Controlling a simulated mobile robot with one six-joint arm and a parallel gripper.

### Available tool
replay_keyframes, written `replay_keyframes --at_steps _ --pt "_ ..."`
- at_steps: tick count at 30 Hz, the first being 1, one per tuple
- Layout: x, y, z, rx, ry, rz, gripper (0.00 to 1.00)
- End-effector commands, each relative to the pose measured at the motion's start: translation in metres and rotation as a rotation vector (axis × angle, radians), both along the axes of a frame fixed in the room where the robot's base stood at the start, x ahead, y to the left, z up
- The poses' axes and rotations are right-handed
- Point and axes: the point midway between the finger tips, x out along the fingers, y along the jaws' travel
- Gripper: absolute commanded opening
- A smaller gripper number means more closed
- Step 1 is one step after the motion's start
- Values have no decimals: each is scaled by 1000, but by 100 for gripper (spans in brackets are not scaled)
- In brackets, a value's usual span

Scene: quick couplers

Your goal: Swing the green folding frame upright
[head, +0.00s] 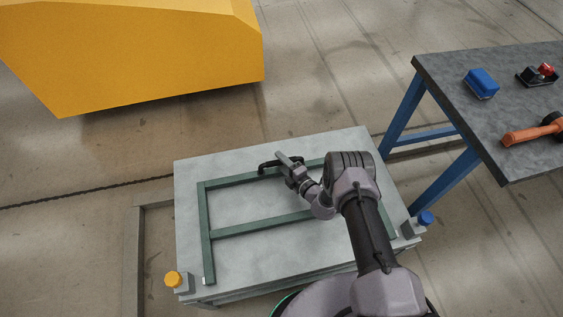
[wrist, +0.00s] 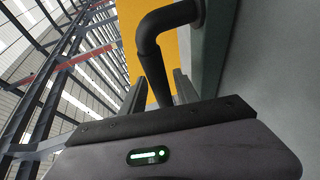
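The green folding frame (head: 207,235) lies flat on the grey platform (head: 255,258). A black bent handle (head: 265,167) stands on its far bar. My gripper (head: 281,157) is at this handle, above the far bar. In the wrist view, the handle (wrist: 152,65) runs down between the two fingers of my gripper (wrist: 159,92). The fingers stand apart on either side of it, with a narrow gap showing, so the gripper looks open around the handle. The handle's lower end is hidden behind the gripper body. My arm hides part of the frame's right side.
A dark-topped table (head: 450,95) with a blue block (head: 481,83) and an orange tool (head: 533,131) stands right. A large yellow body (head: 140,50) stands behind left.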

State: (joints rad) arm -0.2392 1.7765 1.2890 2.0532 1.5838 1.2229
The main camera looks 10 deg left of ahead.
Motion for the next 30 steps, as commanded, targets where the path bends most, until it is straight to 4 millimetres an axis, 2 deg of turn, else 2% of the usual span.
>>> replay_keyframes --at_steps 1,5,30 --pt "0 0 0 0 0 0 25" --pt "0 0 0 0 0 0 0" --pt "-1 0 0 -1 1 1 0"
